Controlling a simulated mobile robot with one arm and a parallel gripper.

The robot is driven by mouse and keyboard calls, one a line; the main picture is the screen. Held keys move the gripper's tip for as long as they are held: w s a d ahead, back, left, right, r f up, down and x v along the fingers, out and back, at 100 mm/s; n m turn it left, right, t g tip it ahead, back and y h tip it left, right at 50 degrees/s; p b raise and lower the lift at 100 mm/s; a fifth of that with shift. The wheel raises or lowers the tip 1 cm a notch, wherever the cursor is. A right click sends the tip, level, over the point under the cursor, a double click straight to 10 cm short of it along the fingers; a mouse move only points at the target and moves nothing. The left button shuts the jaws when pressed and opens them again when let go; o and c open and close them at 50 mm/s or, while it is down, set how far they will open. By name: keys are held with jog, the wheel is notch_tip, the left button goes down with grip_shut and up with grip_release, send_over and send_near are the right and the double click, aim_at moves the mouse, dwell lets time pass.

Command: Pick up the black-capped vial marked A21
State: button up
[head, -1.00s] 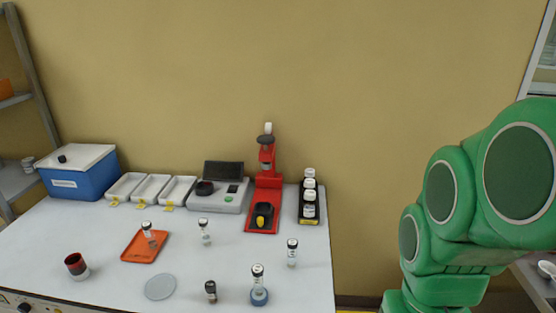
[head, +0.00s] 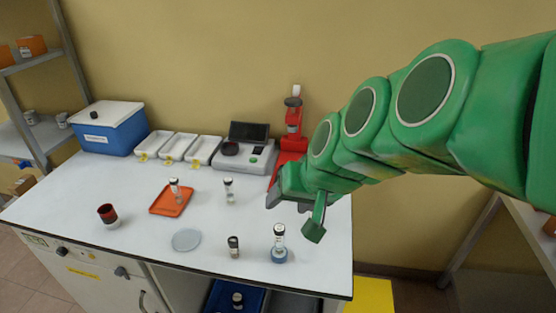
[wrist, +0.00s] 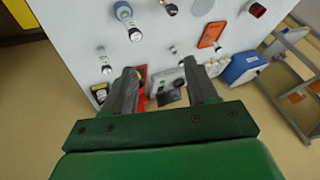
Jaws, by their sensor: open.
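A small dark vial with a black cap (head: 233,246) stands near the front of the white table. It also shows at the top of the wrist view (wrist: 171,9). A clear vial with a dark-topped white cap (head: 279,238) stands in a blue base beside it. Similar vials stand mid-table (head: 229,190) and on the orange tray (head: 160,207). Another black-capped vial (head: 238,299) sits in a blue bin below the table edge. No marking is readable, so I cannot tell which is A21. My gripper (head: 293,214) is open and empty above the table's right side; its fingers (wrist: 160,70) point across the table.
A red press (head: 293,118), a grey instrument (head: 244,155), white trays (head: 178,147) and a blue box (head: 110,130) line the back. My arm hides the back right corner.

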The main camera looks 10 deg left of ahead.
jog(key=w+a+r+m+t, duration=0.15)
jog(key=w+a+t, duration=0.35)
jog(key=a, duration=0.7)
jog(key=w+a+r+m+t, duration=0.1)
jog(key=w+a+m+t, duration=0.4)
jog(key=a, duration=0.6)
jog(key=s+d+f+t+h, duration=0.2)
jog(key=s+d+f+h, duration=0.1)
jog(key=s+h, duration=0.3)
jog(key=s+d+f+t+h, duration=0.1)
jog(key=s+d+f+h, duration=0.1)
jog(key=s+h, duration=0.35)
send_near(231, 250)
jog(key=d+x, duration=0.1)
jog(key=x, duration=0.2)
jog(key=shift+w+a+y, duration=0.15)
jog(key=shift+w+y, duration=0.05)
jog(key=shift+y, duration=0.05)
jog(key=shift+w+f, duration=0.1)
jog(key=shift+x, duration=3.75)
